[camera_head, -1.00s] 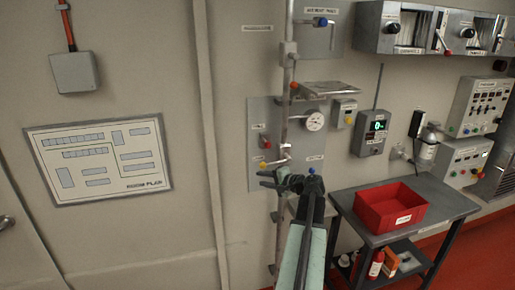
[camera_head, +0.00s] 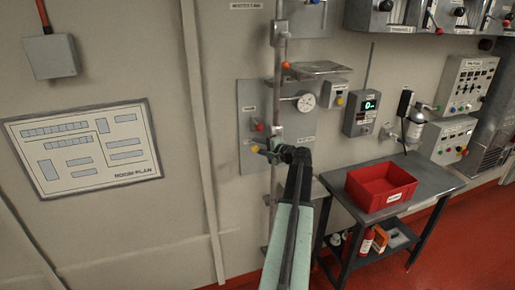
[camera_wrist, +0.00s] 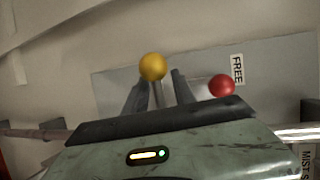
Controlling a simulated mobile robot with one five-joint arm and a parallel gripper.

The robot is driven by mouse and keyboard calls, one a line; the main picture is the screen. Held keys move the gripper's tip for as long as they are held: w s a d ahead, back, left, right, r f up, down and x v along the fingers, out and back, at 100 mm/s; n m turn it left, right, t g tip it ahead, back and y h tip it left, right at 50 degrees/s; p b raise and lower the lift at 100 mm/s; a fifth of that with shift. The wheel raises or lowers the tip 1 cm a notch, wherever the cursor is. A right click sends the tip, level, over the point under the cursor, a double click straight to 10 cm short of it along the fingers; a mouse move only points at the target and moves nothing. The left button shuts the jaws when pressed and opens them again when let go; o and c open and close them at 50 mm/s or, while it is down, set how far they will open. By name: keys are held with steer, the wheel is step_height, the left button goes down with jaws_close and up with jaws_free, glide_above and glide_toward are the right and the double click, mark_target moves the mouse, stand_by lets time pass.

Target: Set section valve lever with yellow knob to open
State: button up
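The yellow knob (camera_head: 255,149) sits at the left of a grey wall panel (camera_head: 249,98), on its lever. In the wrist view the yellow knob (camera_wrist: 152,66) shows just beyond my fingertips, its thin rod running back between the fingers. My gripper (camera_head: 266,147) is at the knob's height in the head view, and also fills the lower wrist view (camera_wrist: 158,84). Its two fingers stand apart, on either side of the rod. I cannot tell whether either finger touches it. The lever's pivot is hidden by my gripper.
A red knob (camera_wrist: 221,85) is close to the right finger, beside a label reading FREE (camera_wrist: 237,69). A vertical pipe (camera_head: 278,100) and a round gauge (camera_head: 306,102) are near. A table (camera_head: 432,182) with a red bin (camera_head: 381,188) stands at right.

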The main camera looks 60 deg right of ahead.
steer(key=shift+s, duration=0.1)
jaws_close()
stand_by(1.3)
